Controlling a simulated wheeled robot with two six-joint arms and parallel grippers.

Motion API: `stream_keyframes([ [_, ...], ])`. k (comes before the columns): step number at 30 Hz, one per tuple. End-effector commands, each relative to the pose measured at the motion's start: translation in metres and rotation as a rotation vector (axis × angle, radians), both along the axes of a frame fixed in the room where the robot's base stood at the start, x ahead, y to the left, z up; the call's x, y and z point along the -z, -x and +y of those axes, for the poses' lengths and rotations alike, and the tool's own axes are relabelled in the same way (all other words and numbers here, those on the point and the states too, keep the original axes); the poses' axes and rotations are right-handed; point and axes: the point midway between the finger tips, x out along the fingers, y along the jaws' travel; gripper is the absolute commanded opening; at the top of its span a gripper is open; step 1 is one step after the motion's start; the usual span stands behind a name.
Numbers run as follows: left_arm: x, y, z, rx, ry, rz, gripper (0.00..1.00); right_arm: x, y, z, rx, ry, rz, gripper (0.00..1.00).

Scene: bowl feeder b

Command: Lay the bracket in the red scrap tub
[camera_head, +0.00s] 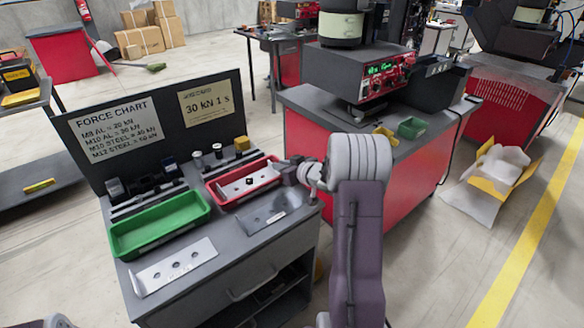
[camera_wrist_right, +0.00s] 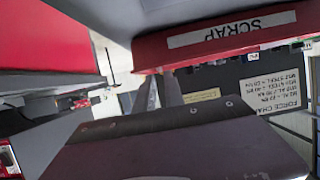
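The red scrap tub (camera_head: 212,189) stands at the back right of the grey bench; its SCRAP label shows upside down on its wall in the right wrist view (camera_wrist_right: 225,37). The bracket, a pale metal plate (camera_head: 236,188) with a dark spot on it, lies inside the tub. My right gripper (camera_head: 286,172) is at the tub's right end, close to the bracket's right end. In the right wrist view its fingers (camera_wrist_right: 160,92) look apart, with no plate visible between them. The tub's inside is hidden there. My left gripper is not in view.
A green tub (camera_head: 160,224) stands left of the red one. A plate with holes (camera_head: 176,266) lies in front of it. A dark grey plate (camera_head: 268,212) lies before the red tub. A force chart board (camera_head: 150,128) rises behind.

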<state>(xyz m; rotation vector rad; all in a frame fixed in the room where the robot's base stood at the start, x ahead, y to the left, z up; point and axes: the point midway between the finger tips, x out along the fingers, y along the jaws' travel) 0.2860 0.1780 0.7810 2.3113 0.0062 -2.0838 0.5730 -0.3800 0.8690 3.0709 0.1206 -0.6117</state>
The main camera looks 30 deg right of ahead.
Motion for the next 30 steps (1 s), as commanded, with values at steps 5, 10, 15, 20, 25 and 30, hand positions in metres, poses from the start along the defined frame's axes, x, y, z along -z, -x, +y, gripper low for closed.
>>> stream_keyframes([
  [5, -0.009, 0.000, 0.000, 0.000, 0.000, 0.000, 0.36, -0.017, 0.036, -0.004, 0.003, 0.000, -0.001, 0.13],
  [10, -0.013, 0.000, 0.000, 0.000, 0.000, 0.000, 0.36, -0.027, 0.061, -0.006, 0.002, 0.001, -0.001, 0.13],
  [15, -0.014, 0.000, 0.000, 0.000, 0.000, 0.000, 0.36, -0.029, 0.070, -0.005, -0.001, 0.000, -0.001, 0.13],
  [20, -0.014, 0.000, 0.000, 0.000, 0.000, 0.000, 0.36, -0.029, 0.071, -0.005, -0.001, 0.000, -0.001, 0.13],
  [25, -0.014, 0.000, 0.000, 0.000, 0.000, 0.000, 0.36, -0.029, 0.070, -0.005, -0.001, 0.000, -0.001, 0.13],
  [30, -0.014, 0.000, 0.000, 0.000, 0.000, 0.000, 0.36, -0.029, 0.070, -0.005, -0.001, 0.000, -0.001, 0.13],
])
